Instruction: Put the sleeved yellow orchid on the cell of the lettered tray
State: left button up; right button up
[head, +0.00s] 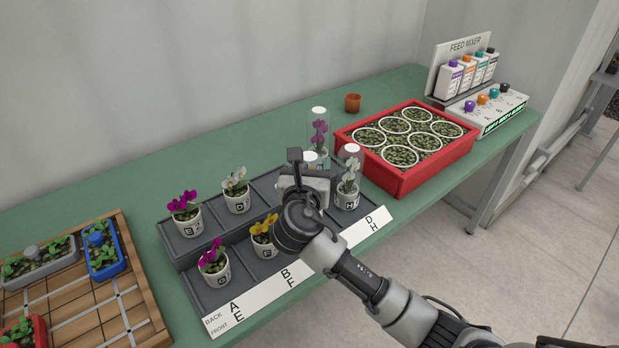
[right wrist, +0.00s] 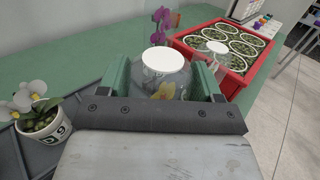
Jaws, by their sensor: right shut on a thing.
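The sleeved yellow orchid (right wrist: 164,86), a clear sleeve with a white top and a yellow bloom inside, is between the green pads of my right gripper (right wrist: 165,82), which is shut on it. In the head view my right gripper (head: 302,172) hides most of it; its white top (head: 309,157) shows. Its pot is hidden, so I cannot tell whether it touches the tray. The dark lettered tray (head: 190,258) has a white strip reading BACK, FRONT and letters A to H, partly covered by my arm. My left gripper is not in view.
Unsleeved magenta (head: 187,218), white (head: 236,192) and yellow (head: 264,235) orchids stand in the tray. A sleeved white orchid (head: 348,183) and sleeved purple orchid (head: 319,133) stand close by. A red crate (head: 400,181) is to the right. Green bench (head: 120,182) is clear behind.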

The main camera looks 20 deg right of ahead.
jog(key=shift+f, duration=1.35)
jog(key=shift+f, duration=0.2)
jog(key=o, duration=1.3)
jog(key=shift+c, duration=0.2)
jog(key=shift+r, duration=0.25)
jog(key=v, duration=1.2)
